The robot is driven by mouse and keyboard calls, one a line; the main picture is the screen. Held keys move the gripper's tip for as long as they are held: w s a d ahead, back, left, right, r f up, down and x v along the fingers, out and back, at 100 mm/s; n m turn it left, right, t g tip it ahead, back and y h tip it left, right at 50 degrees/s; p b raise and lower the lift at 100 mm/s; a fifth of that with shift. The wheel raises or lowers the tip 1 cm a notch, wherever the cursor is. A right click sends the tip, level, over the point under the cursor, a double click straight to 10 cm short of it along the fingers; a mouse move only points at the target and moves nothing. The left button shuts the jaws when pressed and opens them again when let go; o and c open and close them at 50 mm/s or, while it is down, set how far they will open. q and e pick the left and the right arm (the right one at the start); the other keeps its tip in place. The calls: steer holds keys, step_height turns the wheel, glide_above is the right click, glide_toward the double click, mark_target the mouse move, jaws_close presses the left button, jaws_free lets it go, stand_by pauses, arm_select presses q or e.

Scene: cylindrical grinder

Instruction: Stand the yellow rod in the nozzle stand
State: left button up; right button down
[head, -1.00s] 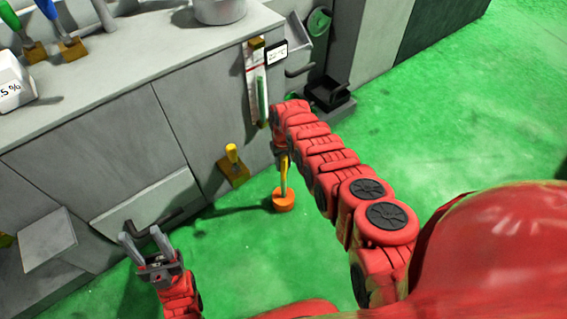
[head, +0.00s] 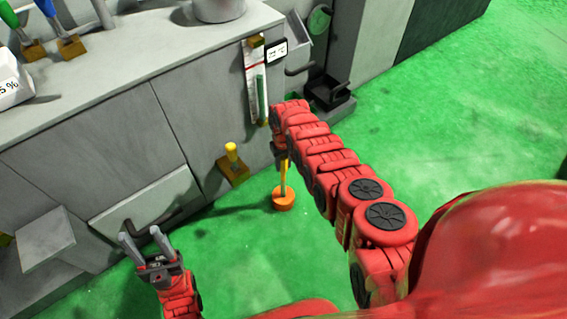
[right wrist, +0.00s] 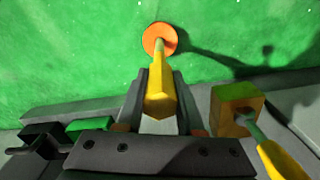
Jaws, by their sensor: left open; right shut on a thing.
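The yellow rod (head: 283,178) hangs below my right gripper (head: 281,157), in line with an orange disc (head: 284,199). In the right wrist view, the rod (right wrist: 160,90) is between the fingers and its thin grey part reaches the orange disc (right wrist: 152,33). I cannot tell whether the disc is fixed to the rod or rests on the floor. A second yellow piece (head: 231,152) is at a wooden block (head: 236,173) by the cabinet. I cannot tell which is the nozzle stand. My left gripper (head: 141,239) is open and empty at the lower left.
The grey cabinet (head: 120,135) runs along the left, with a drawer (head: 150,205) and handle. Blue (head: 46,8) and green (head: 12,17) handled pieces stand on its top. A black bin (head: 330,98) is behind my right arm. The green floor (head: 460,110) is open to the right.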

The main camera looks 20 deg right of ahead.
mark_target(284, 157)
steer(key=shift+f+b, duration=1.35)
steer(key=shift+f, duration=0.05)
steer(key=shift+c, duration=2.2)
jaws_free()
steer(key=shift+f, duration=0.1)
step_height(284, 157, up, 6)
steer(key=p, duration=0.5)
steer(key=shift+r+p, duration=0.25)
steer(key=shift+p, duration=0.05)
step_height(284, 157, up, 12)
steer(key=p, duration=0.3)
steer(key=shift+p, duration=0.35)
